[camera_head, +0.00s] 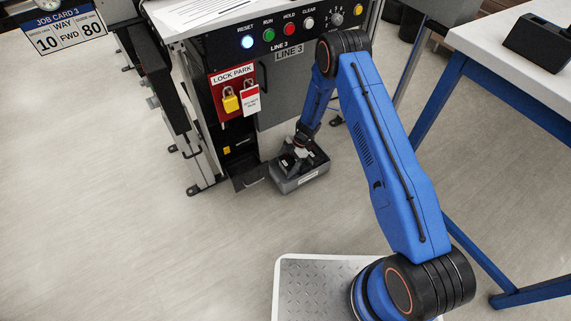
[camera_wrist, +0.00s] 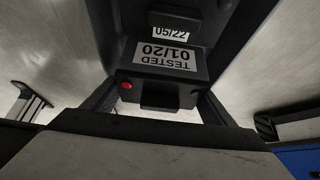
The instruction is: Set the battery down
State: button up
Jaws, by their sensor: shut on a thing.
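The battery (camera_wrist: 158,72) is a dark block with a "TESTED 01/20" label and a red dot, close up in the wrist view. My gripper (camera_wrist: 158,100) is shut on it, with one finger at each side. In the head view my gripper (camera_head: 292,158) points down at a grey bin (camera_head: 290,187) on the floor by the cabinet. Another dark piece with an "05/22" label (camera_wrist: 171,33) shows just beyond the battery. The battery's underside is hidden, so I cannot tell whether it touches the bin floor.
The Line 3 cabinet (camera_head: 285,75) stands right behind the bin, with a low open flap (camera_head: 248,174) to the bin's left. A lock park board (camera_head: 235,92) hangs on its front. A blue-legged table (camera_head: 470,50) is at right. Floor in front is clear.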

aim_at(292, 160)
jog(key=shift+f, duration=1.9)
jog(key=shift+f, duration=0.1)
jog(key=o, duration=2)
jog(key=shift+o, duration=0.2)
jog(key=v, duration=1.2)
